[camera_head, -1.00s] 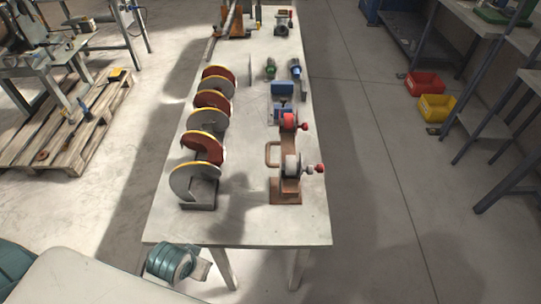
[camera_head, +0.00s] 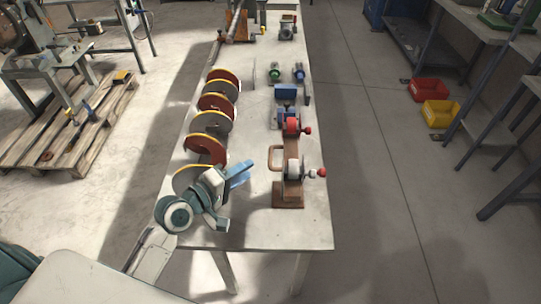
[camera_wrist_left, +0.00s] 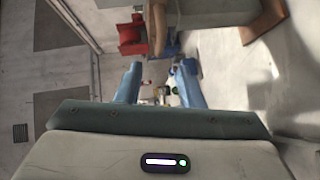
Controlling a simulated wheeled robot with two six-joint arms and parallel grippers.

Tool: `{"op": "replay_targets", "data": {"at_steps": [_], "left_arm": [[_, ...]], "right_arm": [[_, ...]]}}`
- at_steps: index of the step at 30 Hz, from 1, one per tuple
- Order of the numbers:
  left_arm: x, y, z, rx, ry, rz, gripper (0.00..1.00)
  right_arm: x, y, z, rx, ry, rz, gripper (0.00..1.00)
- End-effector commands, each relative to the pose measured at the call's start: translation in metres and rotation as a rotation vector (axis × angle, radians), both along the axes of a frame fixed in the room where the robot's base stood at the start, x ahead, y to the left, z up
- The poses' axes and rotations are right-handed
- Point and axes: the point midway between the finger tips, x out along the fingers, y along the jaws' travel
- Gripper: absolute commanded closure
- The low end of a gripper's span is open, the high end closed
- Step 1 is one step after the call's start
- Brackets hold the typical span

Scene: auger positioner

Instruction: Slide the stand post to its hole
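I cannot tell for sure which part is the stand post or where its hole is. A brown stand (camera_head: 292,190) with a loop handle (camera_head: 275,157), a grey-white wheel (camera_head: 293,169) and a red wheel (camera_head: 291,126) stands on the table's right side. My left gripper (camera_head: 238,196) is left of the brown stand, over the table's near left part, apart from the stand. Its blue fingers are spread and nothing is seen held. In the left wrist view the fingers (camera_wrist_left: 160,70) are also apart, with a red part (camera_wrist_left: 132,36) beyond them. My right gripper is not in view.
A row of red and grey discs (camera_head: 212,122) with yellow rims lines the table's left side; my left arm partly hides the nearest one. Blue parts (camera_head: 285,92) stand behind the brown stand. The table's front right corner (camera_head: 310,232) is bare.

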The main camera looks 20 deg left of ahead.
Motion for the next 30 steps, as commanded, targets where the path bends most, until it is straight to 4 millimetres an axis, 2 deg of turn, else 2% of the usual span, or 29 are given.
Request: {"op": "replay_targets", "data": {"at_steps": [15,21,29,30], "left_arm": [[0.074,-0.04,-0.012,0.002,0.001,0.0,0.66],[0.085,-0.047,-0.015,0.005,0.001,-0.001,0.66],[0.086,-0.047,-0.016,0.006,0.0,-0.001,0.66],[0.086,-0.047,-0.016,0.006,0.0,-0.001,0.7]], "right_arm": [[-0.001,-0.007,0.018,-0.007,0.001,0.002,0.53],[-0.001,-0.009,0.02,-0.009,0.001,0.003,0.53],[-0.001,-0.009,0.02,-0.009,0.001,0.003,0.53],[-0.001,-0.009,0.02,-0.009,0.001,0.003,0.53]]}}
